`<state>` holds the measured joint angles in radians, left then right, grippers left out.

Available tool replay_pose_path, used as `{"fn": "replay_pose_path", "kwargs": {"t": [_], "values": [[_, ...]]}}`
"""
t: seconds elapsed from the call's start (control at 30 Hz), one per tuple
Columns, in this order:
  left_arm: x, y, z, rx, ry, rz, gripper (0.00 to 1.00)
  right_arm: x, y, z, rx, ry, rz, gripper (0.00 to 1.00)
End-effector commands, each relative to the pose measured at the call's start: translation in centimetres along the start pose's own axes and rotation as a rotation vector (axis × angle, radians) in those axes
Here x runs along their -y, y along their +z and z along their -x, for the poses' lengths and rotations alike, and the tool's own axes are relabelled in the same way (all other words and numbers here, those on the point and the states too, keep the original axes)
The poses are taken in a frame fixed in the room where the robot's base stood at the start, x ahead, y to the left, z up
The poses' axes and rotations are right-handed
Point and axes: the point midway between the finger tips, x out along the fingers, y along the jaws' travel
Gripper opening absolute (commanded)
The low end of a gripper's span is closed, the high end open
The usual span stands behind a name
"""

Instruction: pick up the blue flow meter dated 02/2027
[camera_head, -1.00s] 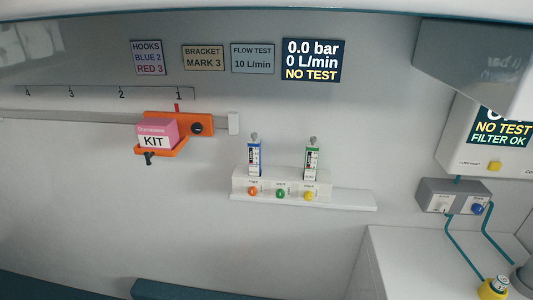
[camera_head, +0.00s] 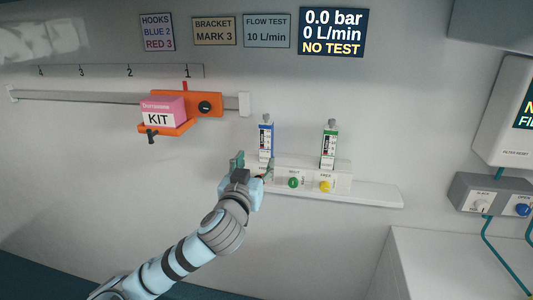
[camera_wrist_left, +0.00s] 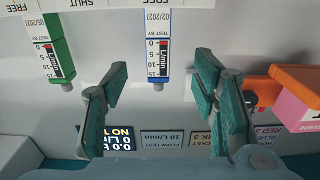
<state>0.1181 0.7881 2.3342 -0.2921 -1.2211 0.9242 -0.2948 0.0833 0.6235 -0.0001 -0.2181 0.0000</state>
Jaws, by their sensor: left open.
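The blue flow meter (camera_head: 266,140) stands upright in the leftmost place of the white wall block. It also shows upside down in the left wrist view (camera_wrist_left: 153,52), with a small date label that seems to read 02/2027. My left gripper (camera_head: 253,165) is open and empty in front of it, hiding the block's left end. In the wrist view the meter lies between the two spread fingers (camera_wrist_left: 158,82), with gaps on both sides. A green flow meter (camera_head: 329,146) stands to the right, its label seeming to start with 05. My right gripper is not in view.
The white block sits on a ledge (camera_head: 375,194) with green (camera_head: 293,182) and yellow (camera_head: 325,186) knobs. An orange bracket (camera_head: 205,106) with a pink kit box (camera_head: 160,113) hangs on the rail at left. A grey valve box (camera_head: 492,194) is at right.

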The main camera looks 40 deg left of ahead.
Motion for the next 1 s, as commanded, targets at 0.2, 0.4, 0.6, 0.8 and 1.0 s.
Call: {"fn": "replay_pose_path", "kwargs": {"t": [0.2,0.4,0.6,0.8,1.0], "values": [[0.0,0.0,-5.2,0.003,-0.002,0.001,0.53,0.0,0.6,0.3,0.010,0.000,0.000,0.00],[-0.1,0.3,-7.6,0.004,0.000,-0.001,0.53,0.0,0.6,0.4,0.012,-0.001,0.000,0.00],[-0.4,1.1,-11.3,0.004,0.000,-0.001,0.53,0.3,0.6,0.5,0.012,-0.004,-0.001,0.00],[-0.5,1.1,-12.1,0.004,0.003,-0.003,0.53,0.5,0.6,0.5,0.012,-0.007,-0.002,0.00],[-0.4,1.1,-12.1,0.004,0.003,-0.003,0.33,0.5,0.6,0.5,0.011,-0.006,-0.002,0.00]]}}
